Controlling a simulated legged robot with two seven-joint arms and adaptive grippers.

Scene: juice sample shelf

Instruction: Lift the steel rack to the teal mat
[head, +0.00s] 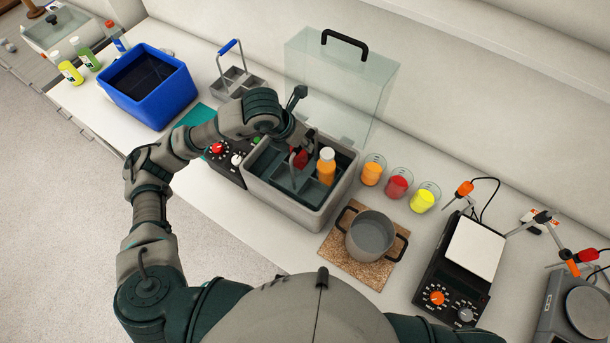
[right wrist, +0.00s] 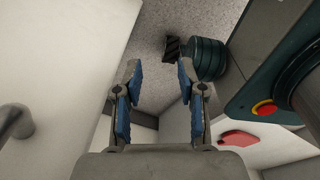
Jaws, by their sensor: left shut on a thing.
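The grey steel rack (head: 297,183) sits inside the grey open bath, with an orange bottle (head: 326,166) standing upright in it. The teal mat (head: 196,116) lies on the counter left of the bath, partly covered by my left arm. In the right wrist view my right gripper (right wrist: 160,75) is open and empty.
The bath (head: 287,207) has a clear lid (head: 372,85) behind it. A blue bin (head: 150,98) and a blue-handled caddy (head: 236,82) stand beyond the mat. Beakers (head: 397,187), a pot (head: 370,236) on a cork board and a hotplate (head: 468,250) stand to the right.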

